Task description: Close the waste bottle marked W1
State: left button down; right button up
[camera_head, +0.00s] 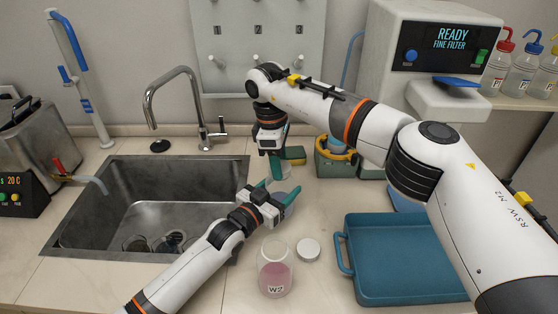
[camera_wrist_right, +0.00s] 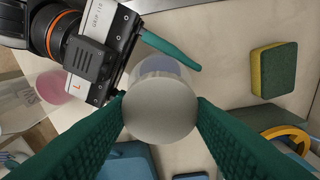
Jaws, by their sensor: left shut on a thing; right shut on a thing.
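My left gripper (camera_head: 276,197) is shut on a clear bottle (camera_head: 287,194) standing on the counter right of the sink; its label cannot be read. My right gripper (camera_head: 275,165), pointing down above that bottle, is shut on a round pale lid (camera_wrist_right: 160,107). In the right wrist view the lid lies between the green fingertips and covers the mouth of the bottle (camera_wrist_right: 165,66). Whether the lid is seated or just above the neck cannot be told. A second bottle marked W2 (camera_head: 275,278), with pink liquid, stands open nearer the front. A white lid (camera_head: 308,249) lies beside it.
The sink (camera_head: 75,221) is at left with its faucet (camera_head: 185,80) behind. A blue tray (camera_head: 410,295) is at right.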

jog(key=m, duration=0.4)
jog(key=shift+a+g, duration=0.1)
jog(key=shift+g, duration=0.2)
jog(key=shift+m, duration=1)
jog(key=o, duration=0.9)
jog(key=shift+o, duration=0.2)
jog(key=shift+r, duration=2.25)
jog(key=shift+c, duration=0.2)
